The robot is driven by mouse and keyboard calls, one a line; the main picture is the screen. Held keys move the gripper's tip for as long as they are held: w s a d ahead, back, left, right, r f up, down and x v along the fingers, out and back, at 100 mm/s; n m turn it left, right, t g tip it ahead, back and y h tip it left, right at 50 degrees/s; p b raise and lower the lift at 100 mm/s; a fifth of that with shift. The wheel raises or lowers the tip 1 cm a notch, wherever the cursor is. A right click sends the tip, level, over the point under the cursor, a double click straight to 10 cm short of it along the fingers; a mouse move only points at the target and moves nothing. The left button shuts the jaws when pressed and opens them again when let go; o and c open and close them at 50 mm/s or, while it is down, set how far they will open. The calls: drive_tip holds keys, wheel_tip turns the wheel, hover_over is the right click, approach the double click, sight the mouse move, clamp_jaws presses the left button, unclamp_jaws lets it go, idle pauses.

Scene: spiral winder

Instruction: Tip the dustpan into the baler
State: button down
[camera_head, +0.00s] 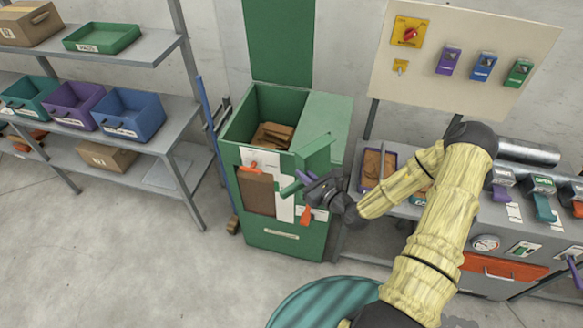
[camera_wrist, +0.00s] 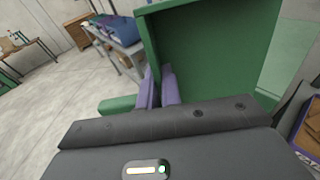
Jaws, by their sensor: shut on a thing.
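The baler (camera_head: 270,240) is a green box with an open top at the middle of the head view. Brown cardboard pieces (camera_head: 272,136) lie inside it. My gripper (camera_head: 304,178) is shut on the green handle (camera_head: 290,187) of the green dustpan (camera_head: 314,153), at the baler's front right. The dustpan looks tilted; I cannot tell whether it touches the baler. In the wrist view, the purple fingers (camera_wrist: 159,88) close around the handle (camera_wrist: 117,104), and the dustpan (camera_wrist: 205,50) fills the top. No load shows on its visible face; part of it is cut off by the frame.
A grey shelf (camera_head: 140,50) with coloured bins stands at left. A blue-handled broom (camera_head: 210,130) leans beside the baler. A workbench with trays (camera_head: 377,168) and a control panel (camera_head: 520,235) is at right. A round teal drum (camera_head: 320,302) is in front. Floor at left is clear.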

drive_tip(key=s+d+f+m+t+h+b, duration=0.1)
drive_tip(key=s+d+f+m+h+b, duration=0.1)
drive_tip(key=f, duration=0.7)
drive_tip(key=s+d+f+m+t+h+b, duration=0.1)
drive_tip(key=d+f+m+h+b, duration=0.3)
drive_tip(key=f, duration=0.6)
drive_tip(key=s+h+b, duration=0.1)
drive_tip(key=h+b, duration=0.1)
drive_tip(key=shift+m+t+h, duration=0.3)
drive_tip(key=shift+h, duration=0.1)
drive_tip(key=shift+d+f, duration=0.1)
drive_tip(key=shift+s, duration=0.1)
